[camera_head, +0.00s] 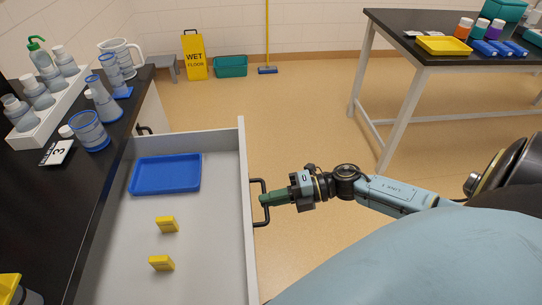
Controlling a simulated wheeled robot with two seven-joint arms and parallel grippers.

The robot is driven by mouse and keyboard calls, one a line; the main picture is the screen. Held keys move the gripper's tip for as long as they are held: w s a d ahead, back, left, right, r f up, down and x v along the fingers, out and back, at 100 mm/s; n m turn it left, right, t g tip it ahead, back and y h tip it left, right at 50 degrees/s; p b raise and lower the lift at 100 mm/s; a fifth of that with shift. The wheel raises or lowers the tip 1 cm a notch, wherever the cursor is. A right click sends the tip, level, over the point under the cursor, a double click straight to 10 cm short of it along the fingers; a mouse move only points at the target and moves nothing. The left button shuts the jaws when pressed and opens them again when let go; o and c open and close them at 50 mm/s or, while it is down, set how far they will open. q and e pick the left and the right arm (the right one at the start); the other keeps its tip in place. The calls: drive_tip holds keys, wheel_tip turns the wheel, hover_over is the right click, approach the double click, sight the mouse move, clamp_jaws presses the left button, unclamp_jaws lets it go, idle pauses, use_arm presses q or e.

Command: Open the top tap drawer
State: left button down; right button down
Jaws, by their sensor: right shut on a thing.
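The top drawer (215,226) is pulled well out from under the black counter, and its inside shows from above. A blue tray (166,174) and two yellow blocks (167,224) lie in it. A black handle (261,218) is on the drawer's outer front face. My right gripper (265,201) comes in from the right and is shut on the handle. My left gripper is not in view.
The black counter (103,163) on the left bears bottles, jugs and a white rack (48,117). A dark-topped table (450,50) stands at the back right. A yellow wet floor sign (194,55) and a green tub (231,66) stand by the wall. The middle floor is clear.

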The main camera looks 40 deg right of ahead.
drive_tip(key=c, duration=1.5)
unclamp_jaws()
drive_tip(key=v, duration=1.3)
drive_tip(key=shift+s+d, duration=0.1)
drive_tip(key=shift+d, duration=0.1)
